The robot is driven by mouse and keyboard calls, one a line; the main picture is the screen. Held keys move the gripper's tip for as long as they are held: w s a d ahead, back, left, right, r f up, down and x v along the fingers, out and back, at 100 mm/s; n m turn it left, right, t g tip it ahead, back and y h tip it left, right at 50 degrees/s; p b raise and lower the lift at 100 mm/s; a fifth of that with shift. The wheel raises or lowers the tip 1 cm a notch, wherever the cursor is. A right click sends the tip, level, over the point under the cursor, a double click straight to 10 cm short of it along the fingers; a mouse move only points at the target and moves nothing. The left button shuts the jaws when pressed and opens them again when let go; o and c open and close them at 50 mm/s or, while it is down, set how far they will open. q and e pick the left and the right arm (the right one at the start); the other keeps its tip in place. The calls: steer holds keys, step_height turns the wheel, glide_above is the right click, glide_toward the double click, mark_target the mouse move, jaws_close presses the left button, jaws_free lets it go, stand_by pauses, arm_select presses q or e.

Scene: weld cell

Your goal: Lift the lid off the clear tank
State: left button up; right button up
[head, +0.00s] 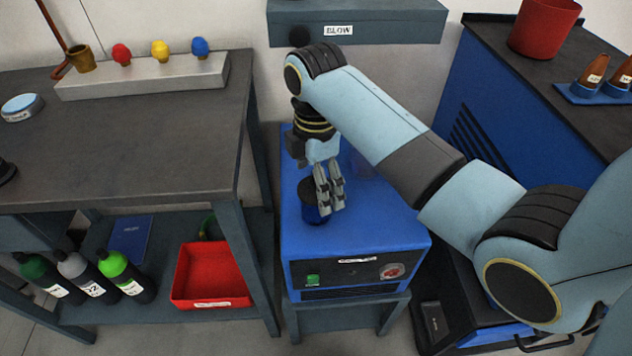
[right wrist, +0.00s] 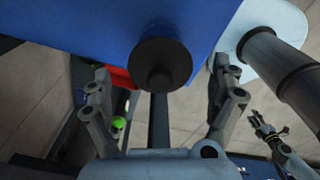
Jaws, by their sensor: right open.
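A black round lid with a knob (right wrist: 160,66) shows in the right wrist view, centred between my fingers. In the head view, the dark lid (head: 311,190) sits on top of the blue cabinet, partly behind my fingers. The clear tank's walls cannot be made out clearly. My right gripper (head: 329,187) is open and points down right at the lid. In the right wrist view, its fingers (right wrist: 165,105) stand wide on either side of the lid, with no visible contact. My left gripper (right wrist: 267,130) seems to show small at the lower right; its jaw state is unclear.
The blue cabinet (head: 352,246) stands beside a dark workbench (head: 120,135). A grey block (head: 145,80) with coloured knobs lies on the bench. A red bin (head: 208,272) and several bottles are on its lower shelf. A blue counter with a red bucket (head: 545,28) is at right.

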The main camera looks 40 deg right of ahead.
steer(key=shift+c, duration=0.2)
steer(key=shift+s, duration=0.1)
jaws_close()
stand_by(0.4)
